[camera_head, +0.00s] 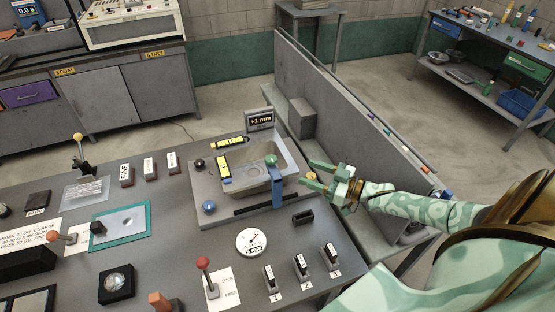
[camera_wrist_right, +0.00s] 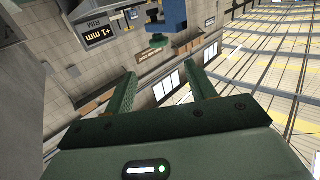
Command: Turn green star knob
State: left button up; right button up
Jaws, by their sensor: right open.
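The green star knob (camera_head: 270,159) is small and sits at the right part of the grey sink-like basin fixture (camera_head: 205,178), just above a blue upright piece (camera_head: 277,186). In the right wrist view, a green knob (camera_wrist_right: 158,41) shows beside a blue block (camera_wrist_right: 172,14), ahead of the fingers. My right gripper (camera_head: 307,174) is open, to the right of the knob and apart from it, with its fingers pointing left. Its open, empty fingers also show in the right wrist view (camera_wrist_right: 160,71). My left gripper is not in view.
A small display (camera_head: 260,119) reading "+1 mm" stands behind the basin. A round white dial (camera_head: 251,242) and several black switches stand in front. A grey partition (camera_head: 345,110) runs behind my right arm.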

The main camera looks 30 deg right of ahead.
aim_at(276, 160)
jog(key=b+x, duration=0.4)
jog(key=x, duration=0.8)
jog(key=shift+f, duration=0.1)
jog(key=c, duration=1)
